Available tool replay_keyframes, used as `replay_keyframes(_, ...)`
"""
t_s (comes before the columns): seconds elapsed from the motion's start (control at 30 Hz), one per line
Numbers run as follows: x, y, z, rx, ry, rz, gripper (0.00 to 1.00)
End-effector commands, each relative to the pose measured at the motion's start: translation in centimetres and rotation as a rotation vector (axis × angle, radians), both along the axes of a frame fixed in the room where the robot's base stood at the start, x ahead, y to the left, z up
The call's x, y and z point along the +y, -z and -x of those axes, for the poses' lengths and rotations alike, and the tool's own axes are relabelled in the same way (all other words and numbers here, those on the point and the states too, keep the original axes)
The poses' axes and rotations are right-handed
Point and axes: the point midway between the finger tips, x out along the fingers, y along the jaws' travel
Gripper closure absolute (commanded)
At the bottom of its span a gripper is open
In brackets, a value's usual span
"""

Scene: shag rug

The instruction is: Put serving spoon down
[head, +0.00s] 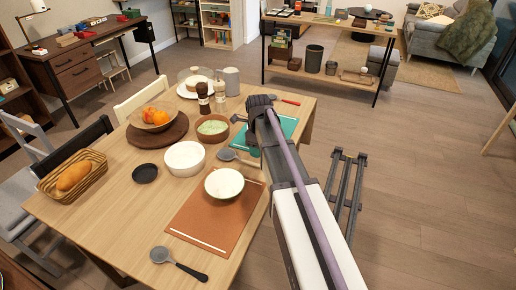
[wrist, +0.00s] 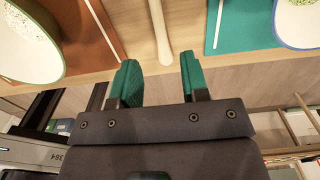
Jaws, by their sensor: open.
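A serving spoon with a grey bowl (head: 227,154) lies on the wooden table between the brown and teal placemats. Its pale handle runs right and passes out of sight behind my arm. In the wrist view a pale, round-ended handle (wrist: 160,30), which appears to be this spoon's, lies on the tabletop and points toward my gripper. My gripper (wrist: 160,64) is open, with its green fingers apart and nothing between them. The handle's end is just beyond the gap between the fingertips. In the head view my arm hides the fingers.
The brown placemat (head: 196,230) bears a white bowl (head: 224,183); a dark-handled spoon (head: 180,264) lies near it. The teal placemat (head: 286,126) is beyond. Bowls, an orange fruit bowl (head: 156,116) and a bread basket (head: 72,177) crowd the table. Open floor lies right.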

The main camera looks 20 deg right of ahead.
Motion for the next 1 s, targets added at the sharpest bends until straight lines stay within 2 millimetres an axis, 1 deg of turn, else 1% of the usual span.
replay_keyframes(0.03,0.0,-2.9,0.0,0.000,0.000,0.000,0.58)
replay_keyframes(0.13,0.0,-4.8,0.0,0.000,0.000,0.000,0.58)
replay_keyframes(0.2,0.0,-5.6,0.0,0.000,0.000,0.000,0.58)
replay_keyframes(0.27,0.0,-5.8,0.0,0.000,0.000,0.000,0.58)
replay_keyframes(0.37,0.0,-5.6,0.0,0.000,-0.001,0.000,0.58)
replay_keyframes(0.47,0.6,-5.4,0.9,0.000,-0.078,0.000,0.58)
replay_keyframes(0.57,2.7,-5.4,3.5,0.000,-0.367,0.002,0.58)
replay_keyframes(0.67,5.7,-5.4,7.7,-0.001,-0.852,0.005,0.58)
replay_keyframes(0.7,6.9,-5.4,9.6,0.000,-1.074,0.006,0.58)
replay_keyframes(0.77,8.6,-5.4,12.2,-0.001,-1.402,0.007,0.58)
replay_keyframes(0.8,9.4,-5.4,13.9,-0.001,-1.606,0.008,0.58)
replay_keyframes(0.9,11.1,-5.4,17.0,0.000,-2.026,0.009,0.58)
replay_keyframes(1.0,11.9,-5.4,18.7,-0.001,-2.275,0.009,0.58)
